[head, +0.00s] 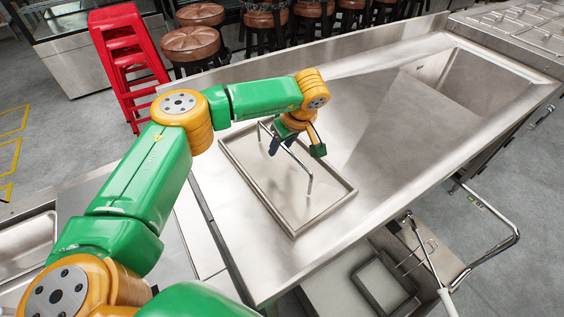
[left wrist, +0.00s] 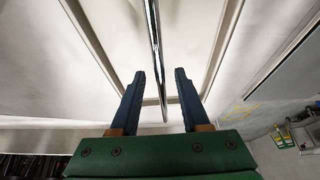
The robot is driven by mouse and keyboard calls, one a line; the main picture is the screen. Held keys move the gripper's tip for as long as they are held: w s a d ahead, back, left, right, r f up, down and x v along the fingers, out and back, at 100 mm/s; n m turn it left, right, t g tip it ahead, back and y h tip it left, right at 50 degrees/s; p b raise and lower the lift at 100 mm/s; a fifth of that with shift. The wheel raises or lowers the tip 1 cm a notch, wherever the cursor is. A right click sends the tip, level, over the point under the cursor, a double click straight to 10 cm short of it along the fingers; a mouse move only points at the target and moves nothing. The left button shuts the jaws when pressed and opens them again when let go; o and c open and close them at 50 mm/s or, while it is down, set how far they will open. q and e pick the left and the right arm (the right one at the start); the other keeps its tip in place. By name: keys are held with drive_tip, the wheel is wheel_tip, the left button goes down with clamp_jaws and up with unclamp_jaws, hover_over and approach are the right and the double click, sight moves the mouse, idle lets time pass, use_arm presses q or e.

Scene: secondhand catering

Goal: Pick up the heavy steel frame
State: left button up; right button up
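The steel frame (head: 237,175) is a shallow rectangular frame lying on the steel counter, with a thin raised bar handle (head: 309,182) spanning it lengthwise. My left gripper (head: 282,145) is over the frame at the handle. In the left wrist view, its two blue fingers (left wrist: 159,85) stand apart on either side of the shiny handle (left wrist: 155,40), with gaps on both sides. The gripper is open and holds nothing. The frame's rims (left wrist: 223,45) also show there. My wrist covers part of the handle in the head view. My right gripper is not in view.
The counter (head: 365,150) is clear right of the frame, with a sink basin (head: 455,80) at its far right. Red stacked stools (head: 122,50) and brown round stools (head: 190,43) stand behind it. Below the near edge are a shelf and a bent metal rail (head: 500,215).

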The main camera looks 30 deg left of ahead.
use_arm(q)
drive_tip(key=shift+s+d+r, duration=0.1)
drive_tip(key=shift+s+r, duration=0.05)
clamp_jaws()
idle(1.0)
